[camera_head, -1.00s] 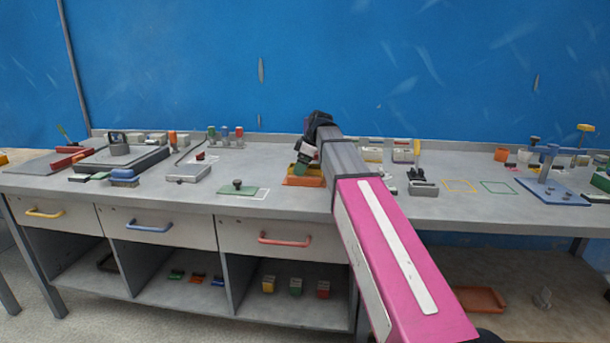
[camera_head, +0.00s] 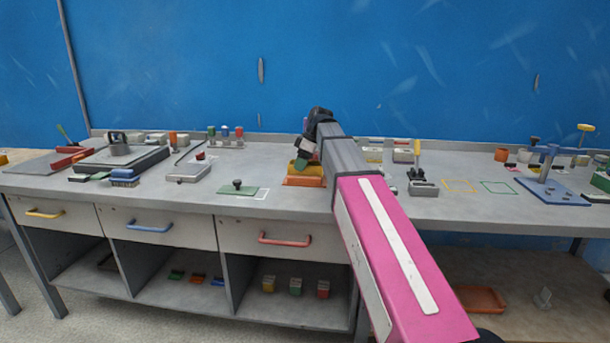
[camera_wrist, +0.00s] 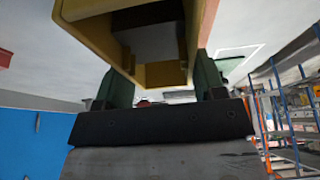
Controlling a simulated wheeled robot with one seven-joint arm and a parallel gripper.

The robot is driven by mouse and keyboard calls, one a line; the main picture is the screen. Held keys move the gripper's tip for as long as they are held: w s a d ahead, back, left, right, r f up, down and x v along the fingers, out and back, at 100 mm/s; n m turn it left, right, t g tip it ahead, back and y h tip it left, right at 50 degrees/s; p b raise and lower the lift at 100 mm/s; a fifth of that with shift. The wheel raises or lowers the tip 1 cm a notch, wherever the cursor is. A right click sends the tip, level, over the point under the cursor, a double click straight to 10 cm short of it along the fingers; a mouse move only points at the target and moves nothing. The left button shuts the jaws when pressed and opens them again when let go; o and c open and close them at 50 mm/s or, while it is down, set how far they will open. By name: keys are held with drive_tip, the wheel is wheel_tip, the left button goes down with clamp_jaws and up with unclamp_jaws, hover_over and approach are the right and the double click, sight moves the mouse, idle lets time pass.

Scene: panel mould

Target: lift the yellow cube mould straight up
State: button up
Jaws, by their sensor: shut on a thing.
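The yellow cube mould (camera_head: 309,169) is at the middle of the bench in the head view, just above an orange base (camera_head: 302,181). I cannot tell whether there is a gap between them. My gripper (camera_head: 305,157) reaches it from above, partly hidden by my arm. In the wrist view the yellow mould (camera_wrist: 88,18) fills the top, with a dark opening and a grey face inside it. The green fingers of my gripper (camera_wrist: 164,76) stand on either side of the mould and are shut on it.
A green plate with a dark knob (camera_head: 238,189) lies to the left of the orange base. A grey block with a yellow-handled tool (camera_head: 421,184) stands to the right. Several small moulds and tools line the back. The bench front between these is bare.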

wheel_tip(320, 180, up, 6)
drive_tip(key=shift+r, duration=0.15)
idle(1.5)
